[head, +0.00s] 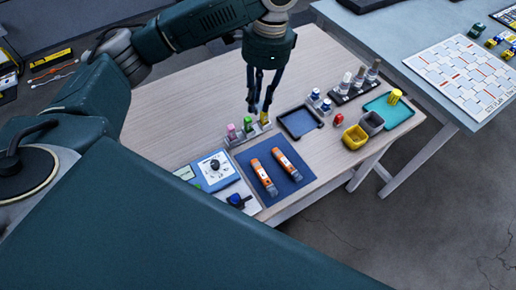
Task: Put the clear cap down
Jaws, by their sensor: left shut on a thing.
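My left gripper (260,106) comes down from the top of the head view, fingers pointing down. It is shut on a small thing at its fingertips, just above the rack. The clear cap is too small and see-through to make out there. The small rack (240,138) stands on the wooden table (190,105) and holds bottles with a pink top (231,129), a green top (247,122) and a yellow top (264,117). A dark shallow tray (300,122) lies just right of the gripper. My right gripper is not in view.
Two orange tubes lie on a blue mat (286,184). A dial device (215,167) is left of it. To the right are a yellow bin (355,138), a grey bin (373,123), a red item (338,119) and a teal tray (402,113). The table's left part is clear.

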